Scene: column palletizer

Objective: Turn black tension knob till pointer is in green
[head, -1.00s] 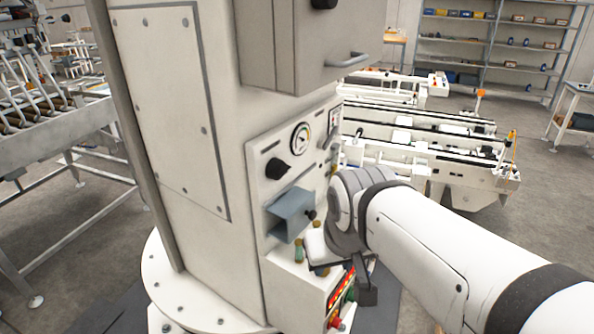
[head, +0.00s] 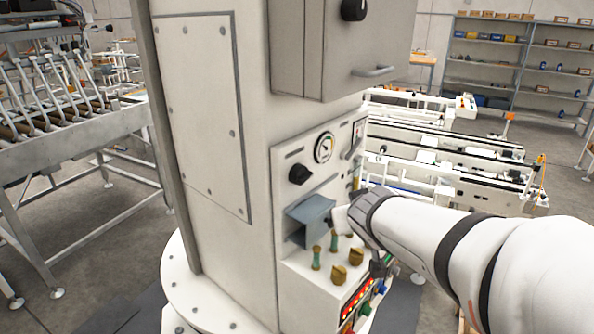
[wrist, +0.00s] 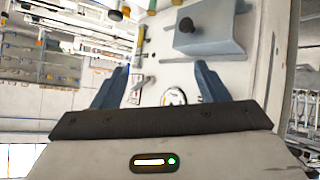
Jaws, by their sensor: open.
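The black tension knob (head: 300,174) sits on the light panel, left of and below the round dial gauge (head: 324,147). The gauge has a white face with a green part; its pointer is too small to read surely. My gripper's fingers cannot be made out in the head view; the wrist end of my arm is right of the blue-grey box, apart from the tension knob. In the wrist view my gripper (wrist: 160,86) is open and empty, with blue fingers spread. The gauge (wrist: 174,97) shows partly between them, and I cannot make out the tension knob there.
The blue-grey box (head: 310,219) juts out below the knob. Brass and green knobs (head: 340,274) stand on the ledge below. A grey cabinet (head: 342,50) with its own black knob (head: 354,9) overhangs the panel. A conveyor (head: 75,120) stands at left.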

